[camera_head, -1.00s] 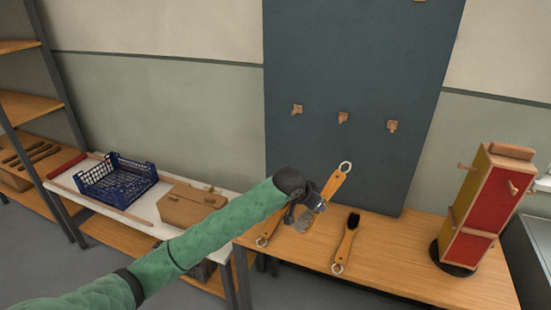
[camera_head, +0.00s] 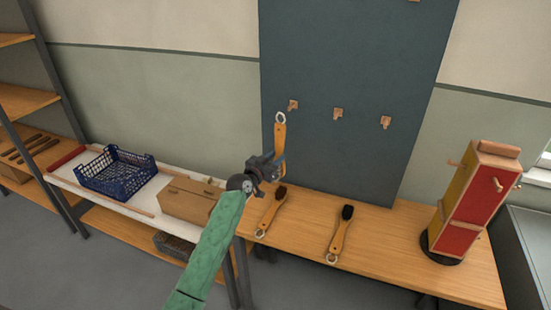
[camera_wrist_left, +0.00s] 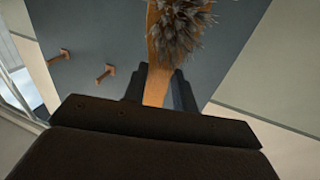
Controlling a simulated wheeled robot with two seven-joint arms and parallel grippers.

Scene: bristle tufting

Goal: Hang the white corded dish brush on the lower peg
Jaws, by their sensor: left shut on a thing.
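My left gripper (camera_head: 270,168) is shut on the wooden handle of a dish brush (camera_head: 280,140). The brush stands nearly upright above the bench, with its pale cord loop (camera_head: 281,118) at the top. In the left wrist view its greyish bristles (camera_wrist_left: 183,28) show, with the handle between the fingers (camera_wrist_left: 158,88). The loop is just left of and slightly below the left wooden peg (camera_head: 293,105) in the lower row on the dark board, apparently apart from it. Two more pegs, middle (camera_head: 338,113) and right (camera_head: 385,122), are empty. My right gripper is out of view.
Two dark-bristled brushes, left (camera_head: 270,212) and right (camera_head: 340,234), lie on the wooden bench (camera_head: 385,260). A red and yellow block stand (camera_head: 470,205) is at the right.

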